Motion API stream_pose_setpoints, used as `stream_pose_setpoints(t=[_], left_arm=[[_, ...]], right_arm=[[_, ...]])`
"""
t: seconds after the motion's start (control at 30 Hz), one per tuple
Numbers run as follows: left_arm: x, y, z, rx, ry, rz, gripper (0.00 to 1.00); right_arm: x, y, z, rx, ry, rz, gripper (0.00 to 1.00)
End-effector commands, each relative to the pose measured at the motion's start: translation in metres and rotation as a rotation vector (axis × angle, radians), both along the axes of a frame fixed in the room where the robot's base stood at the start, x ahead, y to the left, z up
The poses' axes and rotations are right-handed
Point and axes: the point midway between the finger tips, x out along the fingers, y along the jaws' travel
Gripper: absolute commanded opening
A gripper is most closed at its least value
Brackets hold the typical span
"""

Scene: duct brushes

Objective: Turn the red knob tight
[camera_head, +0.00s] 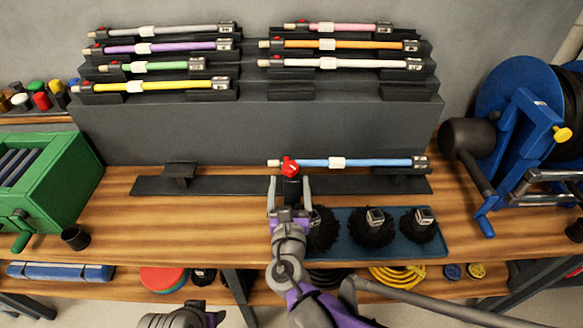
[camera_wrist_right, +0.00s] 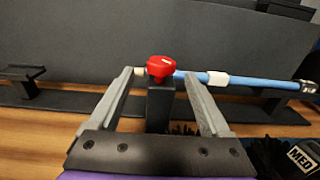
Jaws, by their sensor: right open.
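The red knob (camera_head: 290,167) sits on top of a dark upright post at the left end of the blue rod (camera_head: 365,163). The rod lies level across the black holder rail (camera_head: 225,185). My right gripper (camera_head: 290,185) is open, with its fingers on either side of the dark post just in front of the knob. In the right wrist view the red knob (camera_wrist_right: 161,67) stands between and slightly beyond the open fingertips (camera_wrist_right: 160,80), and I see no clear contact. My left gripper (camera_head: 205,315) shows only in part at the bottom edge, and its jaws are unclear.
A blue tray (camera_head: 440,252) with several black brushes lies to the right of my right gripper. A stepped dark rack (camera_head: 250,120) with several coloured rods stands behind. A green box (camera_head: 85,165) is at left and a blue hose reel (camera_head: 515,120) at right.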

Motion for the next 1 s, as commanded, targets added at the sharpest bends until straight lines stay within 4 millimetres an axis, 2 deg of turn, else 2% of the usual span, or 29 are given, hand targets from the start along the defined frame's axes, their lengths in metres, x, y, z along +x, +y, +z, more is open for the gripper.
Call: stream_pose_setpoints(t=[0.1, 0.3, 0.47, 0.7, 0.77, 1.0], left_arm=[[0.0, 0.0, -0.002, 0.0, 0.001, 0.0, 0.5], [0.0, 0.0, -0.003, 0.0, 0.001, 0.0, 0.5], [0.0, 0.0, -0.003, 0.0, 0.001, 0.0, 0.5], [0.0, 0.0, -0.003, 0.0, 0.001, 0.0, 0.5], [0.0, 0.0, -0.003, 0.0, 0.001, 0.0, 0.5], [0.0, 0.0, -0.003, 0.0, 0.001, 0.0, 0.5]], right_arm=[[0.024, -0.001, -0.001, 0.0, 0.001, -0.003, 0.81], [0.051, -0.001, 0.0, 0.0, 0.0, -0.003, 0.81], [0.059, -0.001, 0.0, 0.002, 0.001, -0.001, 0.81], [0.06, -0.001, 0.0, 0.002, 0.001, -0.001, 0.81], [0.06, -0.001, 0.0, 0.002, 0.001, -0.001, 0.74], [0.06, -0.001, 0.0, 0.002, 0.0, -0.001, 0.31]])
